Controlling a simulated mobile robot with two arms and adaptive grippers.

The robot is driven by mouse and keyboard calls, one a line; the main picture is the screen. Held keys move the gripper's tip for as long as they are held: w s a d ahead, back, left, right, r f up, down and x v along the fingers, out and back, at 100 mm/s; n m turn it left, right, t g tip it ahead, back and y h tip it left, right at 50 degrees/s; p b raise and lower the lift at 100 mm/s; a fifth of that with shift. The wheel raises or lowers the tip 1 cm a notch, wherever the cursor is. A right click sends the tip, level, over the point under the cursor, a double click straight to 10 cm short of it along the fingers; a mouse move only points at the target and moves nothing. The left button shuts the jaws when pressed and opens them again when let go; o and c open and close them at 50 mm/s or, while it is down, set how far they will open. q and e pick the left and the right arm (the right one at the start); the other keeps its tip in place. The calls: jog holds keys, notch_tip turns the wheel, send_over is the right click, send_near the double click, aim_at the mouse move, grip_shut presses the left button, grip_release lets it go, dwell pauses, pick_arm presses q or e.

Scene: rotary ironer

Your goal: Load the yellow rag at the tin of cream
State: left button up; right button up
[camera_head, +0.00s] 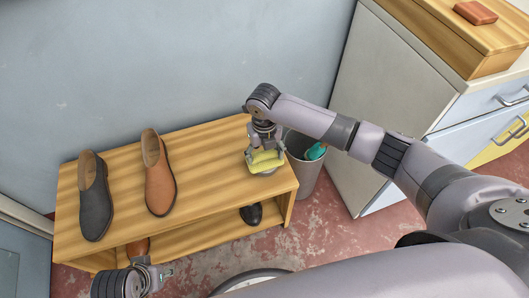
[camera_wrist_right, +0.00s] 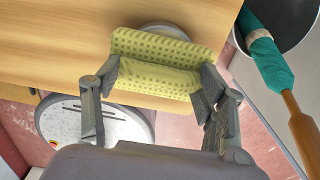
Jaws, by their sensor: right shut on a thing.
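The yellow rag (camera_head: 265,160) is a folded, dotted cloth, gripped between the fingers of my right gripper (camera_head: 264,150) above the right end of the wooden bench. In the right wrist view the rag (camera_wrist_right: 155,62) spans both fingertips of the gripper (camera_wrist_right: 160,78). A round grey-white thing, probably the tin of cream (camera_wrist_right: 166,29), shows partly behind the rag; the rag hides most of it. I cannot tell whether rag and tin touch. My left gripper (camera_head: 163,273) is low at the front left of the bench, seen small; its opening is unclear.
A black shoe (camera_head: 95,200) and a brown shoe (camera_head: 158,175) stand on the bench (camera_head: 205,175). More shoes sit on its lower shelf. A grey bin (camera_head: 303,172) with a teal-wrapped, wooden-handled thing (camera_wrist_right: 268,60) stands right of the bench. A drawer cabinet (camera_head: 390,90) is beyond.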

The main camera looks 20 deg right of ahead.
pick_arm(q)
jog(key=shift+f, duration=0.6)
dwell(1.0)
jog(key=shift+w, duration=0.15)
pick_arm(e)
jog(key=shift+f, duration=0.1)
dwell(0.3)
pick_arm(q)
jog(key=shift+f, duration=0.4)
pick_arm(e)
jog(key=shift+s, duration=0.1)
pick_arm(q)
jog(key=shift+p, duration=0.3)
dwell(0.7)
jog(key=shift+f, duration=0.15)
dwell(0.5)
